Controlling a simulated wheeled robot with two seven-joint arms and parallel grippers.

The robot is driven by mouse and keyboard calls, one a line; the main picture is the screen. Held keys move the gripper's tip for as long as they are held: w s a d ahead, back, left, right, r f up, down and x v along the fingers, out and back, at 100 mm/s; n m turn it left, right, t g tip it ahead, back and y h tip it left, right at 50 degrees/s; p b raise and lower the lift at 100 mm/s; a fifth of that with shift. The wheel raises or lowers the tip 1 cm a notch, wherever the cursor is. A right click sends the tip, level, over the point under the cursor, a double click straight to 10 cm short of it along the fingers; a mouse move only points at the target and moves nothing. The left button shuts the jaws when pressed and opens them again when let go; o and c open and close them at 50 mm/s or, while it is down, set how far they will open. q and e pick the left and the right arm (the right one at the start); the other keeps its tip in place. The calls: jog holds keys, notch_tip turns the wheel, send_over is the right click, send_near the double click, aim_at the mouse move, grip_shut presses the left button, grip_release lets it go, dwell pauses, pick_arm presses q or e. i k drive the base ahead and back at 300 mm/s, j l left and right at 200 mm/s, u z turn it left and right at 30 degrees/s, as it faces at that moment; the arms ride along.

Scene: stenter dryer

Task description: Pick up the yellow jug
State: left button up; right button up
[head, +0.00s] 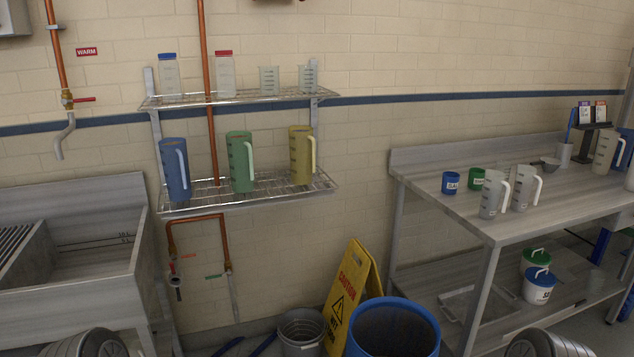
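The yellow jug (300,156) stands upright on the lower wire shelf (245,194) on the wall, at its right end. Its pale handle faces right. A green jug (239,162) stands to its left, and a blue jug (174,170) stands further left on the same shelf. The three jugs are apart from each other. Neither of my grippers is in view; only grey rounded parts, apparently of my arms, show at the bottom edge, well below the shelf.
An upper wire shelf (238,97) with bottles and small beakers hangs above the jugs. A copper pipe (206,60) runs vertically by the shelves. Below stand a yellow caution sign (345,300), a grey bucket (301,330) and a blue-rimmed bin (393,304). A sink (80,260) is left, a metal table (490,215) right.

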aim_at(302, 143)
jog(key=i+j+z, duration=0.15)
jog(key=i+z, duration=0.3)
jog(key=i+j+z, duration=0.9)
jog(key=i, duration=0.1)
